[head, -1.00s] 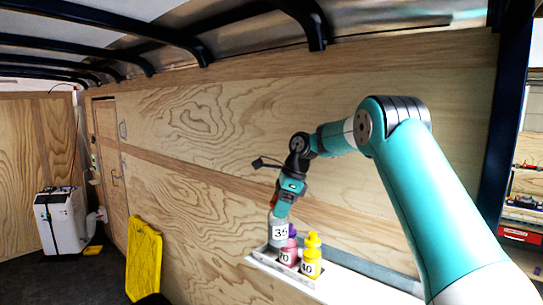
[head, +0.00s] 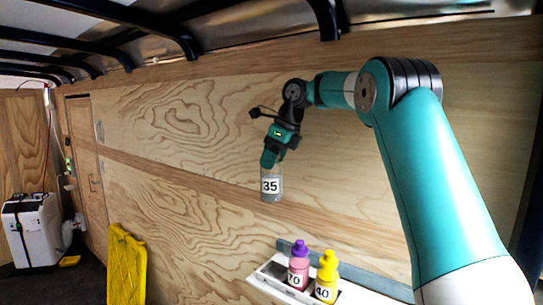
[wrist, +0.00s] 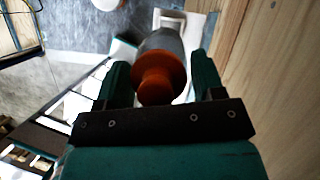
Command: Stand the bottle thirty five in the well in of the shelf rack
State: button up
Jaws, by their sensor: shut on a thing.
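A grey bottle labelled 35 (head: 271,186) hangs upright from my gripper (head: 269,163) in the head view, clear above the shelf. In the wrist view, the bottle's orange cap (wrist: 157,80) sits between the two fingers of my gripper (wrist: 157,88), which are shut on it. The white shelf rack (head: 268,277) is below and slightly right in the head view. A pink bottle labelled 70 with a purple cap (head: 299,268) and a yellow bottle labelled 40 (head: 327,279) stand in it. The well at the rack's left end looks empty.
A plywood wall (head: 190,190) rises close behind the bottle and rack. A yellow folded panel (head: 127,262) leans at the lower left, and a white wheeled unit (head: 36,230) stands further left. The air around the held bottle is free.

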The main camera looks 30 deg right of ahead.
aim_at(277, 176)
jog(key=shift+s+d+f, duration=0.1)
jog(key=shift+d+f, duration=0.1)
jog(key=shift+f, duration=0.15)
notch_tip(277, 176, down, 24)
jog(key=b, duration=1.2)
jog(key=shift+d+f, duration=0.2)
jog(key=shift+d, duration=0.1)
jog(key=o, duration=1.7)
jog(key=shift+s, duration=0.1)
jog(key=shift+r+p, duration=6)
jog(key=shift+r, duration=4)
